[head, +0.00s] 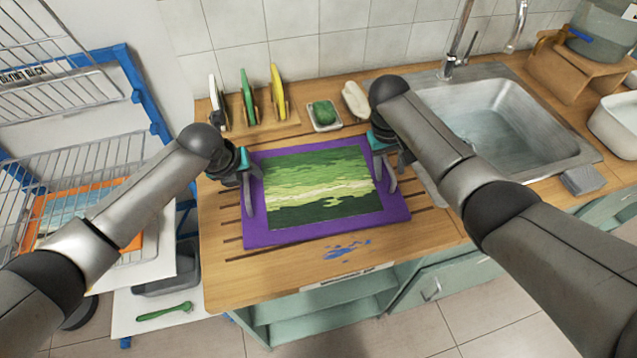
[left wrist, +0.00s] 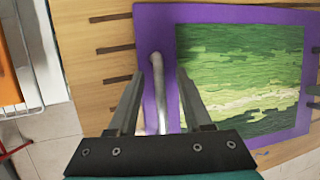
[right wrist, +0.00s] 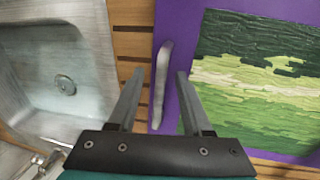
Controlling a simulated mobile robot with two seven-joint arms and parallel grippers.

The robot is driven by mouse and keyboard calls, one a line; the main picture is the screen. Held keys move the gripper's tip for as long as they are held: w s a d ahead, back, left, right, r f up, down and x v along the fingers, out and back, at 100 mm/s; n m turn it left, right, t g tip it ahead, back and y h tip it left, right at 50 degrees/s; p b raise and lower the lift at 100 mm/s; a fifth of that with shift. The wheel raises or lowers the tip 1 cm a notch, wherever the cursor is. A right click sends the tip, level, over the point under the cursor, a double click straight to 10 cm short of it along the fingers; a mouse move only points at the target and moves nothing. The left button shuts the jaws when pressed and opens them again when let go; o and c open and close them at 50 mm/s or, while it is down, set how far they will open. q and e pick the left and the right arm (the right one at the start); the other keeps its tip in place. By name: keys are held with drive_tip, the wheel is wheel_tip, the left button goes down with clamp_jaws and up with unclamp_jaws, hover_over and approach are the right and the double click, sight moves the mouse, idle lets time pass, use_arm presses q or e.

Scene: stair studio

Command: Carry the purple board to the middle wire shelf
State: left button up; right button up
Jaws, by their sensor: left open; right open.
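The purple board (head: 290,236) lies flat on the wooden counter, bearing a green landscape picture. A grey handle stands at each side edge: the left handle (left wrist: 160,95) and the right handle (right wrist: 161,80). My left gripper (head: 249,205) is open at the board's left edge, its fingers on either side of the left handle. My right gripper (head: 389,178) is open at the right edge, its fingers on either side of the right handle. The wire rack (head: 60,95) stands at the far left with several wire shelves, partly hidden by my left arm.
An orange-edged picture (head: 137,243) lies low in the rack. A wooden holder (head: 262,128) with upright tools, a green sponge (head: 324,113) in a dish and a white object (head: 355,99) stand behind the board. A sink (head: 505,120) lies right. Blue paint (head: 347,249) marks the counter front.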

use_arm(q)
clamp_jaws()
use_arm(e)
clamp_jaws()
idle(1.3)
